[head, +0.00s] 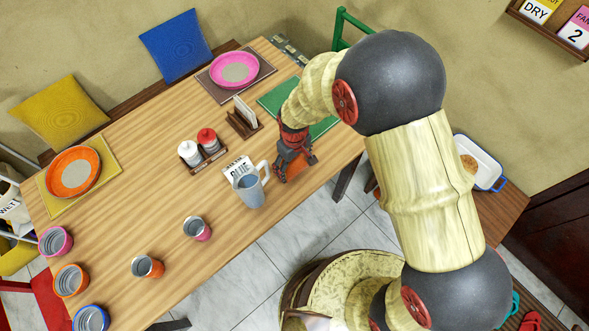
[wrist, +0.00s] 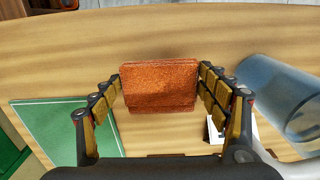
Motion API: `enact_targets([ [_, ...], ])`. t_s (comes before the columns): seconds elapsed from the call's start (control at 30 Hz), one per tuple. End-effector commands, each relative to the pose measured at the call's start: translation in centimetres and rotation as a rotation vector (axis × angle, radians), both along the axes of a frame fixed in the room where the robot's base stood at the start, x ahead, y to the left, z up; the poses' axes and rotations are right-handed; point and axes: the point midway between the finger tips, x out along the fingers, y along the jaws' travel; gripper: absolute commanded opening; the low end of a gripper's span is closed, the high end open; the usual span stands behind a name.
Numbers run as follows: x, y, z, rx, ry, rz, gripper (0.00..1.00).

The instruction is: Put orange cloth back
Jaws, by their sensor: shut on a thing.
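The orange cloth (wrist: 158,84), a folded rectangular block, is between the fingers of my gripper (wrist: 160,78) in the wrist view. Both fingers press its left and right sides, and the gripper is shut on it. In the head view my gripper (head: 292,165) is over the table's near right edge, just right of the blue-grey pitcher. The cloth is small and partly hidden by the fingers there. Whether it touches the tabletop cannot be told.
The blue-grey pitcher (head: 250,188) stands close left of the gripper, by a white "BLUE" card (head: 238,168). A green mat (head: 325,127) lies behind. A condiment rack (head: 202,153) and napkin holder (head: 243,120) stand farther left. Cups line the table's (head: 180,250) front left.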

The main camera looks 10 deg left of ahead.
Motion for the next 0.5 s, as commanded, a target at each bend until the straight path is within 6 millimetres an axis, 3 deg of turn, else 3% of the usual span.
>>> enact_targets([
  [0.17,-0.1,-0.1,-2.8,-0.002,0.003,0.0,0.51],
  [0.5,-0.1,-0.1,-3.0,-0.001,0.002,0.0,0.51],
])
